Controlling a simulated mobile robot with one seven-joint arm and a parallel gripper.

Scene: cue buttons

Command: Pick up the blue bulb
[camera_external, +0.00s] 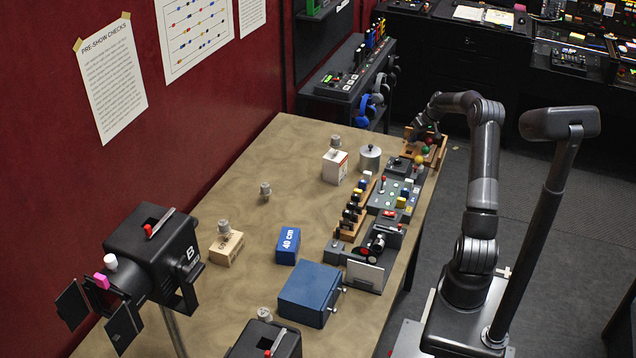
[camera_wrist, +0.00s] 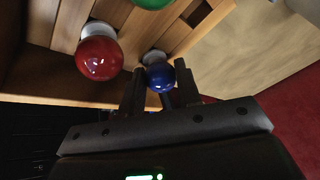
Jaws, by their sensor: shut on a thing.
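The blue bulb (camera_wrist: 160,77) shows in the wrist view with its pale base toward the wooden rack (camera_wrist: 133,50). My gripper (camera_wrist: 158,95) is shut on the blue bulb, with one finger on each side of it. The bulb's base is still close to the rack; I cannot tell whether it is seated or lifted. In the external view my gripper (camera_external: 418,136) is at the far right end of the table, at the wooden rack (camera_external: 408,148). The blue bulb is not distinguishable there.
A red bulb (camera_wrist: 99,58) stands left of the blue one in the wrist view, and a green bulb (camera_wrist: 152,3) is at the top edge. A control panel (camera_external: 390,197) sits on the table nearer the camera. The table's left side has open room.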

